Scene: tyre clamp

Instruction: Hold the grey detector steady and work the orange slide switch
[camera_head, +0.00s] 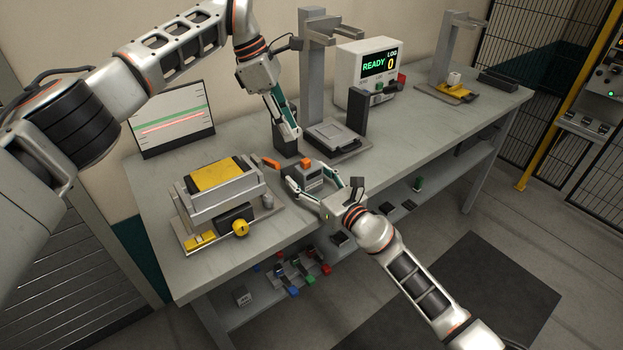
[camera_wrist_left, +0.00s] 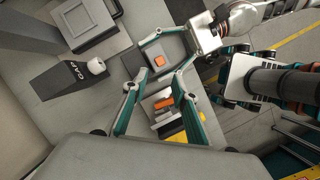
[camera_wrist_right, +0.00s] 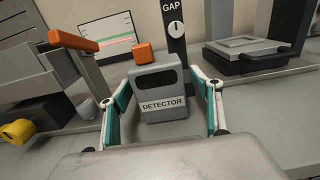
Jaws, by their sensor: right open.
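The grey detector (camera_head: 309,178) stands on the bench near its front edge, with its label facing me in the right wrist view (camera_wrist_right: 166,106). The orange slide switch (camera_head: 306,161) sits on its top; it also shows in the left wrist view (camera_wrist_left: 159,61) and the right wrist view (camera_wrist_right: 143,53). My right gripper (camera_head: 318,176) is open, with one finger on each side of the detector; I cannot tell whether they touch it. My left gripper (camera_head: 292,134) is above and behind the detector. In the left wrist view its fingers (camera_wrist_left: 157,84) are spread and empty, apart from the switch.
A dark GAP post (camera_wrist_right: 175,45) stands behind the detector. An orange bar (camera_wrist_right: 72,40) juts out at left, near a fixture with a yellow top (camera_head: 217,176). A grey stand (camera_head: 318,60) and READY display (camera_head: 372,75) are farther back.

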